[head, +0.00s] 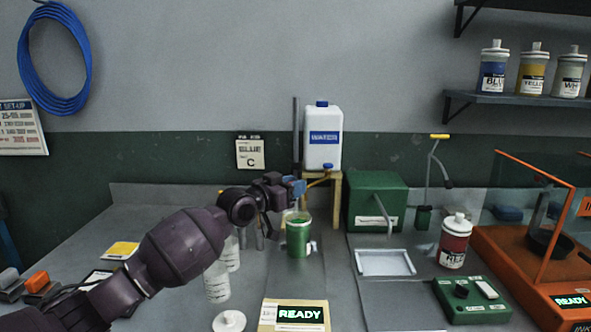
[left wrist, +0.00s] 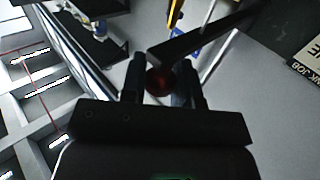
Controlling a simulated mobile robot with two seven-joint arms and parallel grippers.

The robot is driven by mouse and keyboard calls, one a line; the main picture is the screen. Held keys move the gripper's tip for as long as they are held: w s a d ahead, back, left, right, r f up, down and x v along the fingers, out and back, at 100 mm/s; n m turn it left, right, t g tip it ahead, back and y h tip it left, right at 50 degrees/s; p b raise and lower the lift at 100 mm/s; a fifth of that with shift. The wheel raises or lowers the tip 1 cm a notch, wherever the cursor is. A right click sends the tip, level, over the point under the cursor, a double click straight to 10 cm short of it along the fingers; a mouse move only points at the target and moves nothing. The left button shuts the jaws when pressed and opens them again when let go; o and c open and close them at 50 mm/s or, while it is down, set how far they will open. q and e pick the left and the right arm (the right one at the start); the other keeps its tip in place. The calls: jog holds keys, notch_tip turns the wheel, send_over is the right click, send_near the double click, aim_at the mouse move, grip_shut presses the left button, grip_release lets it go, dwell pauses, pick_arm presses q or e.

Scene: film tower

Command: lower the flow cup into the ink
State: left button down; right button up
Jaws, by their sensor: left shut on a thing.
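The green can (head: 298,242) stands upright on the bench in the middle of the head view; I take it for the ink can. My left gripper (head: 293,188) is above its mouth, apart from the rim. In the left wrist view the two dark fingers (left wrist: 163,82) are shut on a dark red round part (left wrist: 160,81), which I take for the top of the flow cup's handle. The cup's body is not clear in either view, so I cannot tell how it stands to the ink. The right gripper is not in view.
Clear beakers (head: 217,283) stand left of the can, beneath my left arm. A white water jug (head: 322,150) sits on a wooden stand behind it. A green machine (head: 377,202), a white tray (head: 385,263) and a red-labelled jar (head: 454,243) are to the right. A READY display (head: 300,314) lies in front.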

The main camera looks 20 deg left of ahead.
pick_arm(q)
notch_tip(320, 180, down, 2)
jog(key=shift+f, duration=0.2)
jog(key=shift+f+b, duration=0.1)
jog(key=shift+b, duration=0.2)
jog(key=shift+f, duration=0.1)
jog(key=c, duration=0.9)
grip_release()
jog(key=shift+s, duration=0.1)
